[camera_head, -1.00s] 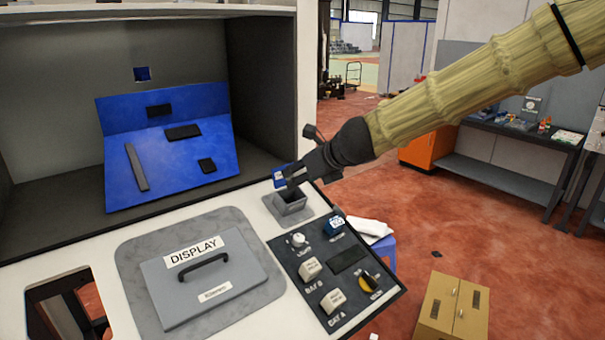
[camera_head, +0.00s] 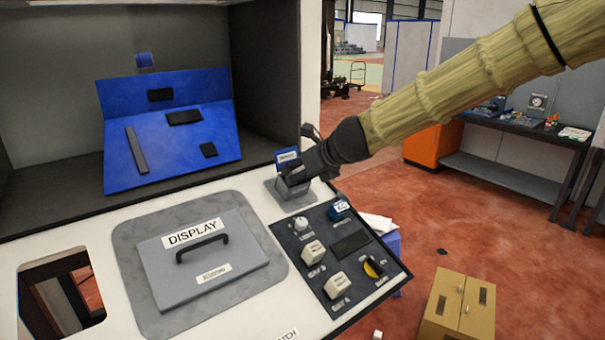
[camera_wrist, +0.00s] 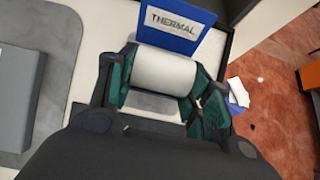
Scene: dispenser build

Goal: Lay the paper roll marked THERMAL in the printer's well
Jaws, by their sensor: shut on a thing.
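My gripper (camera_head: 291,181) is lowered at the grey printer well (camera_head: 289,203) on the white counter and hides most of its opening. In the wrist view, my gripper (camera_wrist: 162,88) has its dark green fingers shut on a white paper roll (camera_wrist: 163,72), one at each end. The roll lies crosswise. Grey surface of the well (camera_wrist: 152,103) shows just below it. I cannot tell whether the roll touches the well's floor. A blue plate lettered THERMAL (camera_wrist: 175,20) stands behind the roll; it also shows in the head view (camera_head: 287,156). No lettering shows on the roll.
A grey DISPLAY lid (camera_head: 212,262) with a black handle lies left of the well. A black control panel (camera_head: 350,243) with knobs and switches is in front. A rectangular cutout (camera_head: 52,275) opens at the left. A blue sloped board (camera_head: 170,135) stands in the dark recess.

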